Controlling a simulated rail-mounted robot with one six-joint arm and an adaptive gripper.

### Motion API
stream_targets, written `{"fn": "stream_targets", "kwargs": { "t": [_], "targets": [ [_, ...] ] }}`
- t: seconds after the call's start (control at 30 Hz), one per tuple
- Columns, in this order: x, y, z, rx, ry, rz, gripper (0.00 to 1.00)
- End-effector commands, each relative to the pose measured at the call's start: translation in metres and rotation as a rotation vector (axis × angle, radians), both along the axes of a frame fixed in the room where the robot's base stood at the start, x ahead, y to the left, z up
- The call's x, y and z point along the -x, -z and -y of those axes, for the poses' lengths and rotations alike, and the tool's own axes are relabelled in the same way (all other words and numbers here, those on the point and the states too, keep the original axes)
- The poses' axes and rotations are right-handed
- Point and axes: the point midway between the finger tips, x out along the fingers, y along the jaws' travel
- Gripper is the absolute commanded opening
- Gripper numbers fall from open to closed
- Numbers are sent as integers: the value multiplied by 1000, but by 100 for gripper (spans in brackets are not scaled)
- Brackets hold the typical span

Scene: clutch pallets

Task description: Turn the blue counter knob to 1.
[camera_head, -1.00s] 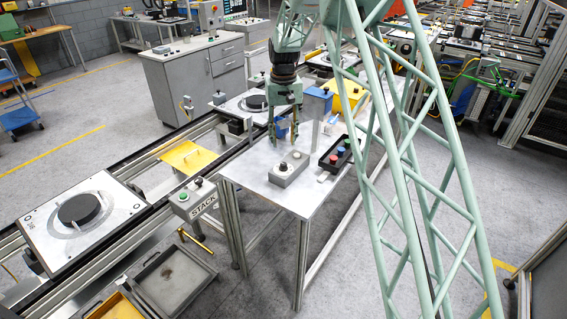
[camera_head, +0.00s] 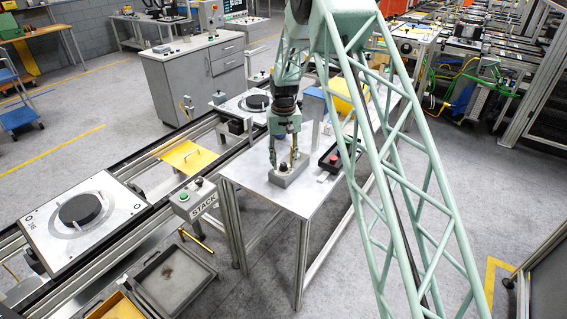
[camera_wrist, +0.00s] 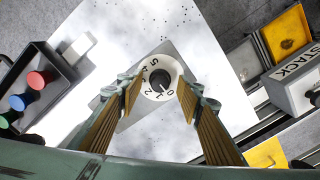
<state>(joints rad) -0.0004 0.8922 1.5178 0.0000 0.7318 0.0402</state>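A grey box (camera_head: 285,182) on the metal table carries a dark round knob (camera_head: 283,168). In the wrist view the knob (camera_wrist: 159,87) sits on a white dial (camera_wrist: 156,70) printed with digits; I cannot tell exactly which digit it points to. The knob looks black or dark grey, and no blue shows on it. My gripper (camera_head: 284,160) is above the box and points down. In the wrist view my gripper (camera_wrist: 159,88) is open, one finger on each side of the dial, with a gap to the knob. Its height above the knob is unclear.
A black button box (camera_head: 330,163) stands right of the grey box; its red, blue and green buttons (camera_wrist: 40,79) show in the wrist view. A STACK control box (camera_head: 193,199) is beside the table at left. The table's front part (camera_head: 262,195) is clear.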

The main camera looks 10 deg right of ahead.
Motion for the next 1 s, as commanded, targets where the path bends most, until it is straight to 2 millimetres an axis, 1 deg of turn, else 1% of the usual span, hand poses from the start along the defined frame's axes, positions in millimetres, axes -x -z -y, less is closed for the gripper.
{"fn": "stream_targets", "kwargs": {
  "t": [0.13, 0.4, 0.43, 0.7, 1.0],
  "targets": [
    [0, 4, 0, 0, 0, 0, 33],
    [0, 5, 0, 0, 0, 0, 33],
    [0, 5, 0, 0, 0, 0, 33],
    [0, 4, 0, 0, 0, 0, 9],
    [0, 5, 0, 0, 15, 0, 9]
  ]
}}
